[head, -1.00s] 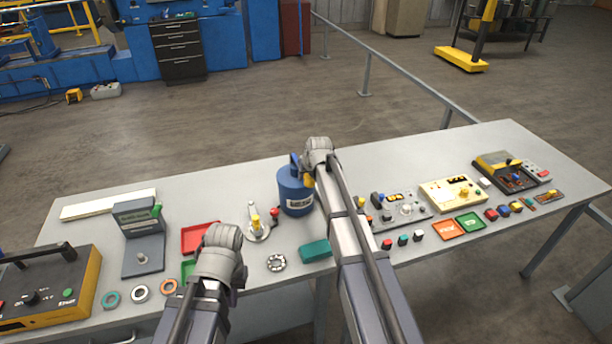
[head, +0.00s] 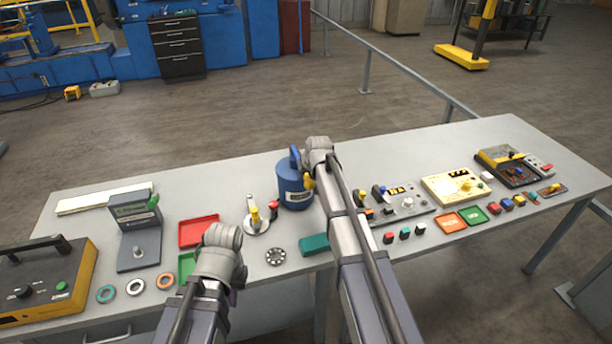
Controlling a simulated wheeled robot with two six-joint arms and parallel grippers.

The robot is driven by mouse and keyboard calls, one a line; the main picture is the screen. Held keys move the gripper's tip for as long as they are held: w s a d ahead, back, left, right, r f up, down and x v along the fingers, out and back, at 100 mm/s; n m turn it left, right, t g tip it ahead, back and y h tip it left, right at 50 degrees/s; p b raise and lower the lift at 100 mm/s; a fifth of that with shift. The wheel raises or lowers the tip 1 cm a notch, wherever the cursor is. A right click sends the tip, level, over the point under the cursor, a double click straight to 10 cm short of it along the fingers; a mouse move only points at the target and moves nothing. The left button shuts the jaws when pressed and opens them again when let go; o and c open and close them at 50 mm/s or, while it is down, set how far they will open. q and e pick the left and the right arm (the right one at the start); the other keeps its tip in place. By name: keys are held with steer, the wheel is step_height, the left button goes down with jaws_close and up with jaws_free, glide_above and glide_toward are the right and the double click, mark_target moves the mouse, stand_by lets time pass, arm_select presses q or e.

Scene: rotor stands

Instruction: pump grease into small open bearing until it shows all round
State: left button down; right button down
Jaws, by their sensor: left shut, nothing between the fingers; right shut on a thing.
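A small open ring with balls, which looks like the bearing (head: 275,257), lies flat on the table between my two arms. The blue grease canister (head: 294,190) with a pale label stands upright behind it. My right gripper (head: 309,180) is at the canister's right side, beside a yellow part there. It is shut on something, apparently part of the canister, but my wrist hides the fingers. My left gripper (head: 236,288) is shut and empty, left of the bearing and nearer to me. Whether grease shows in the bearing is too small to tell.
A round base with a yellow-knobbed lever (head: 254,218) stands left of the canister. Red (head: 198,231) and green (head: 187,267) trays and several loose rings lie left. A teal block (head: 314,244) lies right of the bearing. Control boxes (head: 405,204) fill the right side.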

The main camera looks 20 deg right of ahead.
steer(key=shift+f, duration=0.4)
steer(key=shift+w+r, duration=0.1)
steer(key=shift+r, duration=0.1)
steer(key=shift+r+p, duration=2.35)
steer(key=shift+p, duration=0.1)
steer(key=c, duration=1.1)
jaws_free()
steer(key=o, duration=0.3)
steer(key=shift+o, duration=1.2)
